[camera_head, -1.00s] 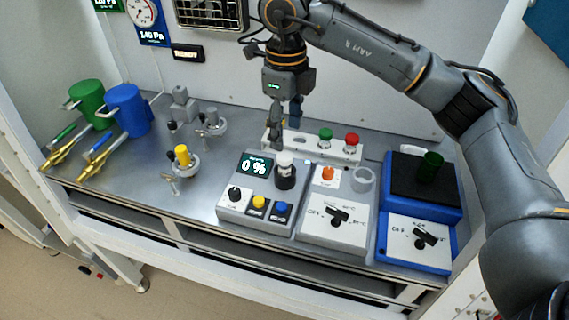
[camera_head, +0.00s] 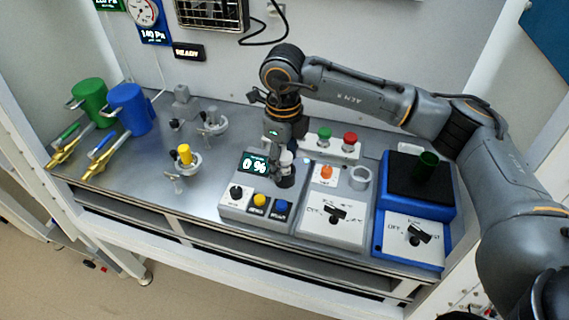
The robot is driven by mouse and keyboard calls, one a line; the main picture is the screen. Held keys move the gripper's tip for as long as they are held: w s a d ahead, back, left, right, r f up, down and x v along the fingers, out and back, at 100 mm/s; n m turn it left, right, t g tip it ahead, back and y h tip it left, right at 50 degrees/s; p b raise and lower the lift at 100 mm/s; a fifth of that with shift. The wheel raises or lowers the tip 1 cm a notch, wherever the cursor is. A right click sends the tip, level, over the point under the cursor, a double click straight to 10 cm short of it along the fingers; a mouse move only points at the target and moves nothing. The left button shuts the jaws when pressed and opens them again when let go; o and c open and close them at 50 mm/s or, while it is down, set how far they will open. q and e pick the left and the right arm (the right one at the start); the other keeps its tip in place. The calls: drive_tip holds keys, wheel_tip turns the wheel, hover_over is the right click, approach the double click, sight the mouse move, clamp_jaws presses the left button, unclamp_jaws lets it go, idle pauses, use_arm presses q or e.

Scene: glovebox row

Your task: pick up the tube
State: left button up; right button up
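A white-capped tube (camera_head: 287,158) with a dark lower part stands upright in the grey device with the 0 % display. My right gripper (camera_head: 285,166) is lowered over it, fingers pointing down. One finger is on the left of the cap and the other is behind it to the right. The fingers look open around the cap; whether they touch it is hard to tell. A green-capped tube (camera_head: 324,134) and a red-capped tube (camera_head: 350,139) stand in the white rack (camera_head: 343,153) behind. My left gripper is not in view.
The grey device (camera_head: 258,205) has a knob and yellow and blue buttons. Right of it are a heater-like unit (camera_head: 335,229) and a blue unit (camera_head: 411,260) bearing a dark green cup (camera_head: 427,165). Green (camera_head: 89,102) and blue (camera_head: 131,108) canisters stand left.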

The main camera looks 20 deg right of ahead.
drive_tip(key=c, duration=1)
drive_tip(key=shift+c, duration=0.2)
